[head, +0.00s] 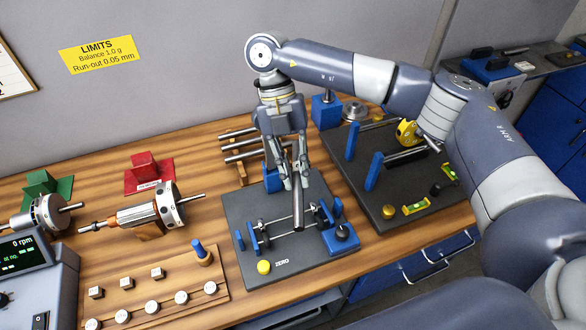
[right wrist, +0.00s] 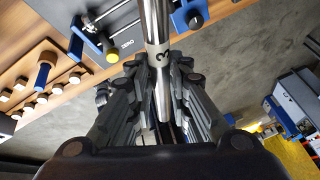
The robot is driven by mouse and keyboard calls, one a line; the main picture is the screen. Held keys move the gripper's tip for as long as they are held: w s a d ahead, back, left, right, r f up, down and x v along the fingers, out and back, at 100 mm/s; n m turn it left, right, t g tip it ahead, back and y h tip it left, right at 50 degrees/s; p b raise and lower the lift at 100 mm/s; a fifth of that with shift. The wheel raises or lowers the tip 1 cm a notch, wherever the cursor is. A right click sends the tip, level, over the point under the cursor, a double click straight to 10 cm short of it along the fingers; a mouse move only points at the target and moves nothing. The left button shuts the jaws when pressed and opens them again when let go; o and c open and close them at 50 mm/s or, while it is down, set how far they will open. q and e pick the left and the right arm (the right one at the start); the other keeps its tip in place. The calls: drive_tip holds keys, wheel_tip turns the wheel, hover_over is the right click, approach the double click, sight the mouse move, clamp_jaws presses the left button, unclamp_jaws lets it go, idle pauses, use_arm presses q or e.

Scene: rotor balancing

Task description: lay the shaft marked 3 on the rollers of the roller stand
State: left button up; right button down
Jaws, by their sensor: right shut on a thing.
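My right gripper (head: 297,182) is shut on a steel shaft (head: 298,212). In the right wrist view the shaft (right wrist: 155,25) shows a dark 3 on a pale band, close to the fingers. The shaft points toward the head camera, over the roller stand (head: 290,262), a dark plate lettered ZERO with blue posts and small rollers (head: 263,224). The shaft looks held above the stand, across the line of the rollers; its height over them cannot be judged. The fingers hide part of the shaft. My left gripper is not in view.
A wooden rack (head: 252,157) with other shafts stands behind the stand. A second dark plate (head: 400,205) with blue posts is to the right. A rotor (head: 150,212) and a wooden board (head: 160,298) with several weights lie to the left. A yellow knob (head: 264,267) sits at the stand's front.

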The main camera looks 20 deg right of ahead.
drive_tip(key=m+y+p, duration=0.1)
drive_tip(key=m, duration=0.2)
drive_tip(key=m+y+p, duration=0.1)
drive_tip(key=m, duration=0.3)
drive_tip(key=shift+a+f+y, duration=0.1)
drive_tip(key=shift+f+y, duration=0.05)
drive_tip(key=shift+y, duration=0.25)
drive_tip(key=m, duration=0.1)
drive_tip(key=m+y+p, duration=0.1)
drive_tip(key=m, duration=0.1)
drive_tip(key=m+t, duration=0.1)
drive_tip(key=m, duration=0.1)
drive_tip(key=shift+s+a+f+y+p, duration=0.1)
drive_tip(key=shift+s+f+y+p, duration=0.1)
drive_tip(key=shift+f+y+p, duration=0.15)
drive_tip(key=shift+a+f+m+t+y, duration=0.1)
drive_tip(key=shift+f+m+t+y, duration=0.3)
drive_tip(key=shift+m, duration=0.6)
drive_tip(key=shift+f+b, duration=4.15)
drive_tip(key=shift+f, duration=1.5)
drive_tip(key=shift+p, duration=0.6)
drive_tip(key=shift+f+b, duration=0.35)
drive_tip(key=shift+f, duration=0.45)
